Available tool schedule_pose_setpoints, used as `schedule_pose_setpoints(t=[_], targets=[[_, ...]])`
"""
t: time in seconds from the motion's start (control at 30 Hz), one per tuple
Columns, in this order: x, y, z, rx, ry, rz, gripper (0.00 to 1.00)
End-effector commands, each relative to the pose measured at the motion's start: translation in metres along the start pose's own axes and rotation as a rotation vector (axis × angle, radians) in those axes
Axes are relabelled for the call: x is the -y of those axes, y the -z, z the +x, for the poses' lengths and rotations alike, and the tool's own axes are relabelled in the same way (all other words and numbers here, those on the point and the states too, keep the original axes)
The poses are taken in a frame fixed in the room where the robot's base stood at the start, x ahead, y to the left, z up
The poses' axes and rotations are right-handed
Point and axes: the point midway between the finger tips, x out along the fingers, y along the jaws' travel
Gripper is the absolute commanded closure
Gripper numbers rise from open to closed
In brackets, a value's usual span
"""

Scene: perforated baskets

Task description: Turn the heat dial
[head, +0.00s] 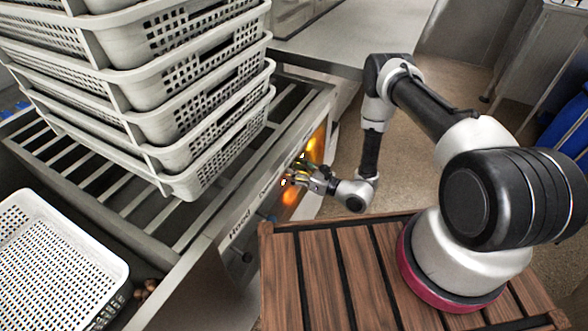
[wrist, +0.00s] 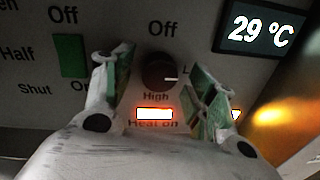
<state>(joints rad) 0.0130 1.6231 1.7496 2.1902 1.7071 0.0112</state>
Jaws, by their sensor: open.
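The heat dial (wrist: 160,72) is a dark round knob on the grey control panel, in the middle of the wrist view. Its white mark points right, and "Off" is printed above it and "High" below it. My gripper (wrist: 162,80) is open, with one green-padded finger on each side of the dial; I cannot tell whether either touches it. Below the dial, a "Heat on" lamp (wrist: 155,114) glows. In the head view my gripper (head: 297,174) is at the panel on the machine's side, and the dial is not clearly visible there.
A display (wrist: 262,30) reads 29 °C. A green switch (wrist: 70,56) is left of the dial, beside "Half" and "Shut". Stacked white perforated baskets (head: 190,98) stand on the slatted rack, and another basket (head: 60,260) is at lower left. Wooden slats (head: 330,270) lie under my arm's base.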

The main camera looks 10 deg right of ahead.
Motion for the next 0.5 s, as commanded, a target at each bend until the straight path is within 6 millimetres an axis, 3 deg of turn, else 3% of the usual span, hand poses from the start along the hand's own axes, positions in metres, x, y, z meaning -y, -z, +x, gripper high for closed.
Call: schedule_pose_setpoints(t=[0.2,0.43,0.5], targets=[[0.0001,0.0,0.0002,0.0,0.0,0.0,0.45],[0.0001,0.0,0.0001,-0.001,0.0,0.0,0.87],[0.0001,0.0,0.0001,-0.001,0.0,0.0,0.89]])
